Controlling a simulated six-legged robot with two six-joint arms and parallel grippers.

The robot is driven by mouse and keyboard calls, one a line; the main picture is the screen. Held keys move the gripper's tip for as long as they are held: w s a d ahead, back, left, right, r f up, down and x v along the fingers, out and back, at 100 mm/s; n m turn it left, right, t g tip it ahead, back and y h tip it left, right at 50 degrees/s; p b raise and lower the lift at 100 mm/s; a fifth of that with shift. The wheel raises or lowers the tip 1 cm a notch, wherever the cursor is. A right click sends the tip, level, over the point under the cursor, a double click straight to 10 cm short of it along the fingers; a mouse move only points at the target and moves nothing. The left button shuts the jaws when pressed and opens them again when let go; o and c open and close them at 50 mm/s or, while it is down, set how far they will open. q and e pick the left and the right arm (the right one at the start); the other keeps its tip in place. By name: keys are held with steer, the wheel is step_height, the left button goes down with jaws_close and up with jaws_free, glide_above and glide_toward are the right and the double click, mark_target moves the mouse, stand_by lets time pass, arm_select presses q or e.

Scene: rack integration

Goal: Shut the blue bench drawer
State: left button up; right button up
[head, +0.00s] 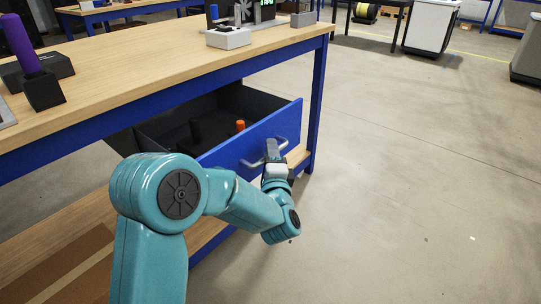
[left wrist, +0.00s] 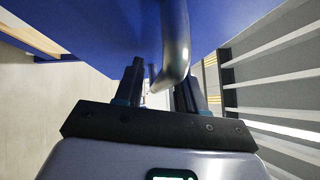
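The blue bench drawer (head: 262,134) stands pulled out under the wooden bench top, with its dark interior showing. A curved metal handle (head: 251,163) is on its blue front. My left gripper (head: 272,150) is at the handle, in front of the drawer face. In the left wrist view, its two dark fingers (left wrist: 160,88) are apart. The bent handle bar (left wrist: 177,45) reaches down into the gap between them. I cannot tell whether either finger touches the bar. My right gripper is in neither view.
The drawer holds an orange-topped item (head: 240,125) and a dark item (head: 196,131). The bench top (head: 150,80) carries a purple-handled tool (head: 21,43) and a pale box (head: 228,38). A lower wooden shelf (head: 60,235) lies beneath. Open floor (head: 420,170) extends to the right.

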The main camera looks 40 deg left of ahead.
mark_target(209, 134)
arm_select(q)
jaws_close()
steer(key=a, duration=0.8)
steer(key=w+a, duration=0.1)
steer(key=a, duration=0.7)
steer(key=w+a, duration=0.1)
steer(key=a, duration=0.8)
jaws_free()
steer(key=shift+s+d, duration=0.1)
steer(key=p+v, duration=0.2)
steer(key=v, duration=1.4)
steer(key=shift+s, duration=0.1)
